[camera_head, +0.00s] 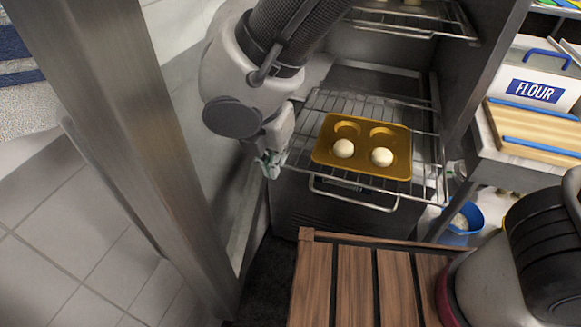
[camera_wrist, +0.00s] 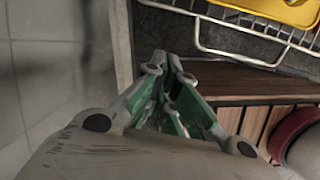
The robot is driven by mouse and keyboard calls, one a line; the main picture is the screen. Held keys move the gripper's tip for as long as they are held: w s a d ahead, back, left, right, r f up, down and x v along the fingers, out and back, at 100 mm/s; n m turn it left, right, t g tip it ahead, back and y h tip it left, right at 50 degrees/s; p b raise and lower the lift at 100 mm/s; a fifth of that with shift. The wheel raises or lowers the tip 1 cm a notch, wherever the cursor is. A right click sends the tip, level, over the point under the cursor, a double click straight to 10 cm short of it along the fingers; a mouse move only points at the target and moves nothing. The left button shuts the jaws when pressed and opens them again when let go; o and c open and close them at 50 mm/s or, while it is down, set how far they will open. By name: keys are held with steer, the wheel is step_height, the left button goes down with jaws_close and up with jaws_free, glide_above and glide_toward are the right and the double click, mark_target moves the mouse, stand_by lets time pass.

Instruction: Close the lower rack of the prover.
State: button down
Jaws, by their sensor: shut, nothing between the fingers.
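The lower rack (camera_head: 427,148) of the prover is a wire shelf slid out toward me, with a looped handle bar (camera_head: 352,203) at its front. A yellow muffin tray (camera_head: 322,152) sits on it, with a pale dough ball in each of its two front cups. My gripper (camera_head: 270,166) is at the rack's left front corner, shut and empty; I cannot tell whether it touches the rack. In the wrist view the gripper (camera_wrist: 178,122) points downward, with the rack's front wires (camera_wrist: 240,52) beyond it at upper right.
An upper rack (camera_head: 405,30) is above. A slatted wooden surface (camera_head: 352,285) lies in front of the prover. A metal post (camera_head: 130,120) stands at left. At right are a flour bin (camera_head: 535,75), wooden boards (camera_head: 530,128) and a blue bucket (camera_head: 462,222).

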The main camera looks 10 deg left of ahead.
mark_target(322, 103)
steer(key=w+d+f, duration=0.1)
steer(key=w+f, duration=0.5)
steer(key=f, duration=0.3)
steer(key=shift+w+f+n, duration=0.15)
steer(key=shift+f+n, duration=0.2)
steer(key=shift+n, duration=0.05)
steer(key=shift+d, duration=0.1)
steer(key=w+d, duration=0.2)
steer(key=w, duration=0.8)
steer(key=w+d, duration=0.2)
steer(key=w, duration=0.9)
steer(key=w+d, duration=0.2)
steer(key=w, duration=0.8)
steer(key=shift+w+d, duration=0.1)
steer(key=shift+w, duration=0.35)
steer(key=shift+r, duration=0.1)
